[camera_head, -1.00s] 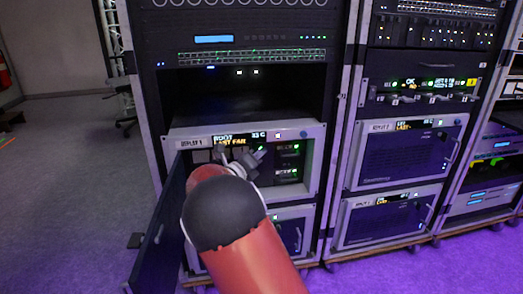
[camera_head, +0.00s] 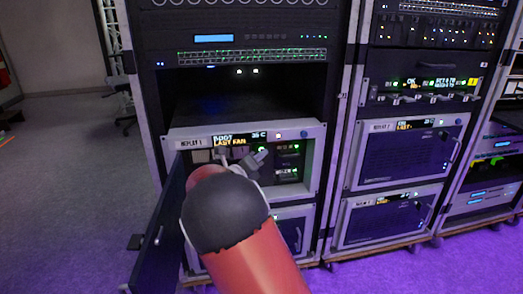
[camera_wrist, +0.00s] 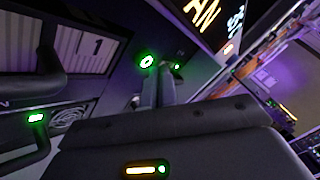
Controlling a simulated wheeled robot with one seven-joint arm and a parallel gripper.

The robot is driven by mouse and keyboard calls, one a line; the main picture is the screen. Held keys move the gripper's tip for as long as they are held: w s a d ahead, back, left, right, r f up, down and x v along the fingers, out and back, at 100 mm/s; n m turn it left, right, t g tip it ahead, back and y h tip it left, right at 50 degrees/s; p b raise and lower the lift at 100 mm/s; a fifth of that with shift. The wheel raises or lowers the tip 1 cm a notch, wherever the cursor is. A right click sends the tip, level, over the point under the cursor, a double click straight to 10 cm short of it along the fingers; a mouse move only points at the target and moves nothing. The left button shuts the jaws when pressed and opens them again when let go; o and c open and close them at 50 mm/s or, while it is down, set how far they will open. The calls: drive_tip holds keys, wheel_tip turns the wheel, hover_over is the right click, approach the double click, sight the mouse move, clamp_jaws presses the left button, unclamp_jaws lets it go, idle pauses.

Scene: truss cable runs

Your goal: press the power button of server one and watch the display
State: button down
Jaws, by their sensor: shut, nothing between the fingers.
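Server one (camera_head: 172,133), labelled as replay 1, sits in the left rack with its front door (camera_head: 160,232) swung open to the left. Its display (camera_head: 236,140) is lit, with white "BOOT" and yellow "LAST FAN" text. The wrist view shows part of this display (camera_wrist: 205,18) at the top. The power button (camera_wrist: 147,61) has a glowing green ring, which also shows in the head view (camera_head: 262,150). My gripper (camera_head: 258,160) is shut and empty in front of the server. Its fingertips (camera_wrist: 168,70) are beside the button; I cannot tell whether they touch it.
Server bays with a "1" label (camera_wrist: 97,47) and dark handles lie left of the fingers in the wrist view. A second server (camera_head: 400,160) with a closed front stands in the rack to the right. An empty rack bay (camera_head: 240,95) is above server one.

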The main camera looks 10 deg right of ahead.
drive_tip(key=shift+s+p, duration=0.3)
drive_tip(key=shift+s, duration=2.2)
drive_tip(key=s+d+m+g+y+p, duration=0.1)
drive_tip(key=s+d+m+g+y, duration=0.1)
drive_tip(key=s+d+m+g, duration=0.55)
drive_tip(key=s+d+m+g+y+p, duration=0.15)
drive_tip(key=s+d+m, duration=0.25)
drive_tip(key=s+m, duration=0.7)
drive_tip(key=s+a+r+m+y+p, duration=0.1)
drive_tip(key=s+a+m+y, duration=0.4)
drive_tip(key=s+m, duration=0.4)
drive_tip(key=s+a+r+m+t+y, duration=0.1)
drive_tip(key=s+a+r+m+y, duration=0.1)
drive_tip(key=s+a+m+y, duration=0.3)
drive_tip(key=s+m, duration=0.3)
drive_tip(key=m, duration=0.1)
drive_tip(key=shift+s+a+r+t+p, duration=0.15)
drive_tip(key=shift+s+r+t+p, duration=0.05)
drive_tip(key=shift+s+t+p, duration=0.15)
